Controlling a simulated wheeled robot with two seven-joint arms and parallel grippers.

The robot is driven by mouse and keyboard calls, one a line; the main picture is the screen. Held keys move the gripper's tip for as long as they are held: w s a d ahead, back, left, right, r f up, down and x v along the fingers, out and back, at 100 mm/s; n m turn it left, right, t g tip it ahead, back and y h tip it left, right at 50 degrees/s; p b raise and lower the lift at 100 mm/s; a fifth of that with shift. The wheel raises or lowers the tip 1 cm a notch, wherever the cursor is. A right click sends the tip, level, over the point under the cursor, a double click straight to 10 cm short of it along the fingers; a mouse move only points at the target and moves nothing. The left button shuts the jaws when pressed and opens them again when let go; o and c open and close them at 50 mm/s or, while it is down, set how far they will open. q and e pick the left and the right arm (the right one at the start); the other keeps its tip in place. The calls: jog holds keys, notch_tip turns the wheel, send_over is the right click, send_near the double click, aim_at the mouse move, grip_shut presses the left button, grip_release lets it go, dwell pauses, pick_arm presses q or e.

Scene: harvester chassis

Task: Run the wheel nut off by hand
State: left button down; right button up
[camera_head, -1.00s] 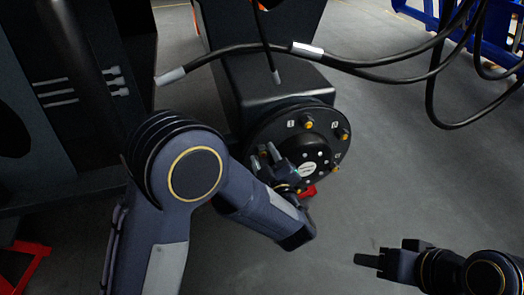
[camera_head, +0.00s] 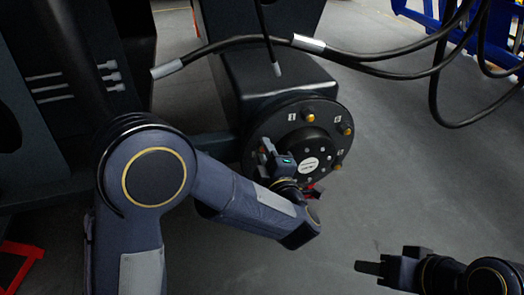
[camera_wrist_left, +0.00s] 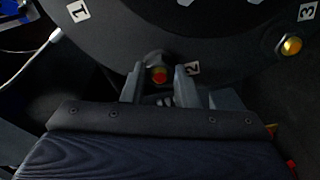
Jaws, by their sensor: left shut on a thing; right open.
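The round dark wheel hub (camera_head: 325,145) has numbered labels and several brass-coloured nuts around its face. My left gripper (camera_head: 269,152) is at the hub's left side. In the left wrist view its two fingers (camera_wrist_left: 159,77) stand on either side of a wheel nut (camera_wrist_left: 159,74) with a red-orange end, beside label 2, and are shut on it. The nut appears still at the hub face; its thread is hidden. Another nut (camera_wrist_left: 291,45) shows by label 3. My right gripper (camera_head: 370,267) is open and empty at the lower right, away from the hub.
Black hoses (camera_head: 390,60) hang across the top, above and right of the hub. The dark chassis (camera_head: 75,85) fills the left. A blue rack (camera_head: 500,40) stands at the upper right. Grey floor (camera_head: 420,180) right of the hub is clear.

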pick_arm(q)
jog(key=n, duration=1.8)
jog(key=shift+s+d+n, duration=0.15)
jog(key=shift+s+n, duration=0.1)
jog(key=shift+n, duration=0.05)
jog(key=c, duration=1.1)
grip_release()
jog(key=shift+c, duration=0.9)
jog(key=shift+v, duration=1.05)
